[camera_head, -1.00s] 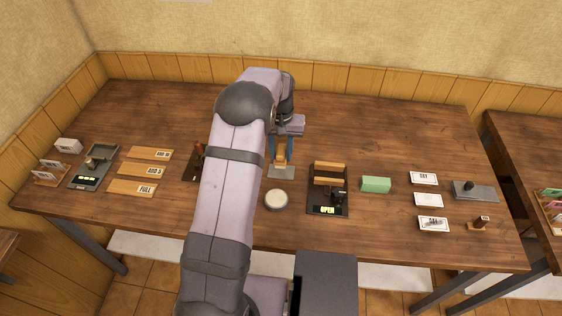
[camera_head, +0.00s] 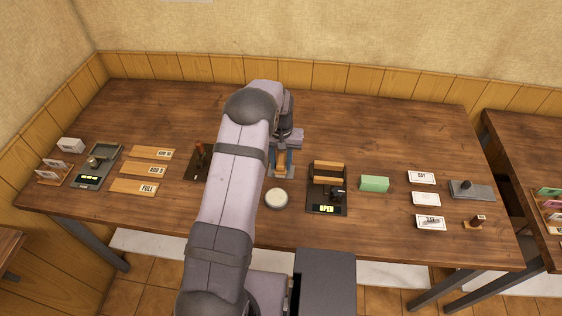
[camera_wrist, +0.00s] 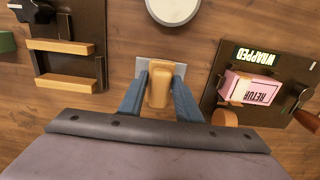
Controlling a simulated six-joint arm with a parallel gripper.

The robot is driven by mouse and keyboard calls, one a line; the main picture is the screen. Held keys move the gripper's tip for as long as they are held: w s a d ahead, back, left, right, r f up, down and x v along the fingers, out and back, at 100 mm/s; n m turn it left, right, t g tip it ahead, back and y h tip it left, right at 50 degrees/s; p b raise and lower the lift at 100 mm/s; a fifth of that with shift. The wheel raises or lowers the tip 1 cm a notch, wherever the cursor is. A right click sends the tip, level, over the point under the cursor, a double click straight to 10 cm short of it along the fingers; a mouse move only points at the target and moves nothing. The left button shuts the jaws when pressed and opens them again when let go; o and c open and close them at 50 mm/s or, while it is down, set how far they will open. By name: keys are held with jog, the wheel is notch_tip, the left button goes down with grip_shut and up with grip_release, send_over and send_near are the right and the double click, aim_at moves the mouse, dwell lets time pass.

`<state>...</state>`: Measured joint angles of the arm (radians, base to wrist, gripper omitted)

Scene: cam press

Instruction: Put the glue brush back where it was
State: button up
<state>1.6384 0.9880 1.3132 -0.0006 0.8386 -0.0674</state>
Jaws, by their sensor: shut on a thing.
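The glue brush shows as a wooden block-like handle (camera_wrist: 159,86) between the blue fingers of my gripper (camera_wrist: 158,92) in the wrist view. My gripper is shut on it. In the head view the brush (camera_head: 281,168) is upright at or just above a small grey plate (camera_head: 290,174). The plate also shows behind the brush in the wrist view (camera_wrist: 144,67). The brush's lower end is hidden, so I cannot tell whether it touches the plate.
A round pale pot (camera_head: 276,198) stands just in front of the plate. A dark press with an "OPEN" display (camera_head: 327,208) is to the right. Another dark device (camera_head: 196,171) is left, partly behind my arm. A green block (camera_head: 374,184) and several cards lie farther right.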

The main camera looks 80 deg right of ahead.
aim_at(281, 161)
jog(key=shift+f, duration=0.15)
jog(key=o, duration=0.9)
jog(key=shift+o, duration=0.2)
notch_tip(281, 161, up, 12)
jog(key=b, duration=0.4)
jog(key=shift+r, duration=0.2)
